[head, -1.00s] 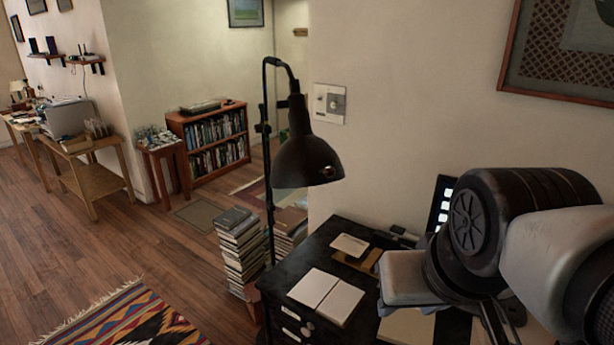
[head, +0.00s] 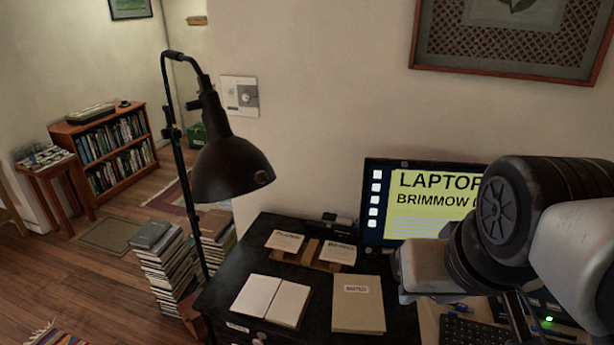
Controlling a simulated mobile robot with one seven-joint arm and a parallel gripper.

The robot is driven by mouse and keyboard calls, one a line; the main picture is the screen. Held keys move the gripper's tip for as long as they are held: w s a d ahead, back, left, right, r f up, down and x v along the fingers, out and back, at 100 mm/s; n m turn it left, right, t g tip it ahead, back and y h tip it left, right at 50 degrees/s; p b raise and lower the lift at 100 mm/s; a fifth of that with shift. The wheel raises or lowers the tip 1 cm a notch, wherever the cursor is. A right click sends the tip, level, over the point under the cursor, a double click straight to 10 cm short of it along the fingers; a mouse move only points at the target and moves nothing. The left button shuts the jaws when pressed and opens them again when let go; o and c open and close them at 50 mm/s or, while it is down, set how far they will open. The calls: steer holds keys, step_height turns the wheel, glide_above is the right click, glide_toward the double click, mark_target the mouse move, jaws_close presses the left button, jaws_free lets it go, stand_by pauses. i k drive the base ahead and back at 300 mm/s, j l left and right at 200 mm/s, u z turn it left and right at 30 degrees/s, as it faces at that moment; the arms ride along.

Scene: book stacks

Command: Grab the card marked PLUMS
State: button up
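Two small white cards with dark print stand on a wooden holder (head: 308,260) on the dark desk: a left card (head: 284,241) and a right card (head: 337,253). The print is too small and blurred to read, so I cannot tell if either says PLUMS. A tan folder (head: 358,312) with a white label lies in front of them; its label is also too blurred to read surely. My arm comes in from the right, in front of the monitor. My gripper's fingers do not show.
An open blank book (head: 271,300) lies on the desk (head: 222,283). A black lamp (head: 228,165) stands left of the desk, by stacks of books (head: 164,262) on the floor. A monitor (head: 376,200) with a yellow page and a keyboard (head: 472,330) are at the right.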

mark_target(289, 243)
steer(key=j+z, duration=0.35)
steer(key=j, duration=0.15)
steer(key=j+z, duration=0.35)
steer(key=j, duration=0.2)
steer(key=j+z, duration=0.15)
steer(key=j, duration=0.4)
steer(key=k+j+z, duration=0.1)
steer(key=j, duration=0.5)
steer(key=k+j, duration=0.1)
steer(key=j, duration=0.95)
steer(key=k+j, duration=0.1)
steer(key=k, duration=0.35)
steer(key=k+j+z, duration=0.1)
steer(key=j, duration=0.3)
steer(key=k+j+z, duration=0.1)
steer(key=j, duration=0.35)
steer(key=k+j, duration=0.15)
steer(key=j, duration=0.25)
steer(key=i+l, duration=0.25)
steer(key=i, duration=0.15)
steer(key=i+l, duration=0.25)
steer(key=i+l+z, duration=0.05)
steer(key=i, duration=0.05)
